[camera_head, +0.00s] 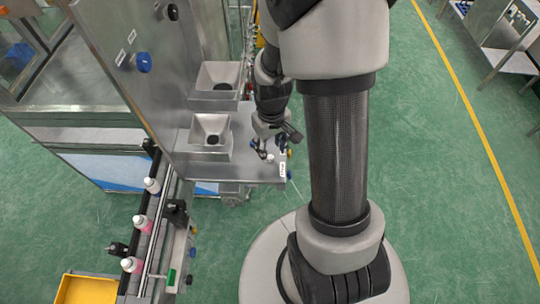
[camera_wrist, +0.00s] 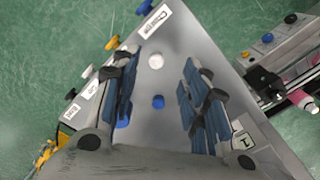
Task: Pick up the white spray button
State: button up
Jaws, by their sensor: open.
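The white spray button (camera_wrist: 155,61) is a small round white piece on the grey metal shelf (camera_wrist: 172,38). In the wrist view it lies between the two blue-padded fingers of my gripper (camera_wrist: 162,60), near the level of their tips, with a gap on both sides. The gripper is open and empty. In the head view my gripper (camera_head: 266,152) hangs low over the front right part of the shelf, and a small white spot beside it looks like the button (camera_head: 271,158). How high the fingertips are above the shelf is hard to tell.
A small blue round piece (camera_wrist: 158,101) lies on the shelf close to the white one, also between the fingers. Two metal hoppers (camera_head: 211,133) stand left of the gripper. A conveyor with several bottles (camera_head: 143,223) and a yellow bin (camera_head: 88,289) are at lower left.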

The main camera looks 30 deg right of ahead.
aim_at(270, 159)
jog(key=shift+w+d+f+p, duration=0.1)
jog(key=shift+w+f, duration=0.05)
jog(key=shift+f, duration=0.75)
jog(key=shift+w+d+f+p, duration=0.1)
jog(key=shift+w+f, duration=0.05)
jog(key=shift+f, duration=0.8)
jog(key=shift+w+f+p, duration=0.1)
jog(key=shift+w+f, duration=0.05)
jog(key=shift+f, duration=0.75)
jog(key=shift+c, duration=0.3)
jog(key=c, duration=0.7)
